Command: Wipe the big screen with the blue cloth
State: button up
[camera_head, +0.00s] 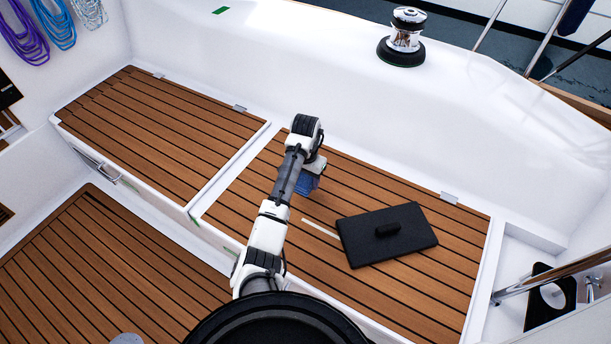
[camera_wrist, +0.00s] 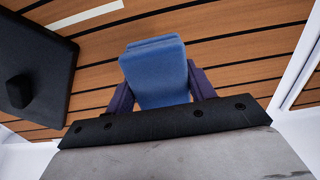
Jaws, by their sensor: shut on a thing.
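My gripper (camera_wrist: 160,85) is shut on the blue cloth (camera_wrist: 155,72), which looks like a thick folded pad between its two dark fingers. In the head view the blue cloth (camera_head: 307,184) shows below my wrist, over the slatted wooden bench; I cannot tell whether it touches the bench. A flat black panel (camera_head: 365,248) with a small black block on top lies on the bench, right of and nearer than the cloth. It is apart from the cloth and may be the big screen. It also shows at the left of the wrist view (camera_wrist: 50,40).
A pale strip (camera_head: 322,229) lies on the bench beside the panel. A chrome winch (camera_head: 405,38) stands on the white ledge behind. Coiled ropes (camera_head: 52,22) hang at the upper left. A steel rail (camera_head: 555,274) runs at the right. The left bench top is clear.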

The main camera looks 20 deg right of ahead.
jog(key=shift+f+b, duration=1.25)
jog(key=shift+f, duration=1.8)
jog(key=o, duration=1)
jog(key=shift+c, duration=0.2)
jog(key=shift+o, duration=1.1)
jog(key=shift+r+p, duration=0.3)
jog(key=shift+p, duration=0.35)
jog(key=c, duration=1.3)
jog(key=shift+o, duration=0.2)
notch_tip(320, 180, up, 6)
jog(key=p, duration=0.5)
jog(key=shift+p, duration=0.4)
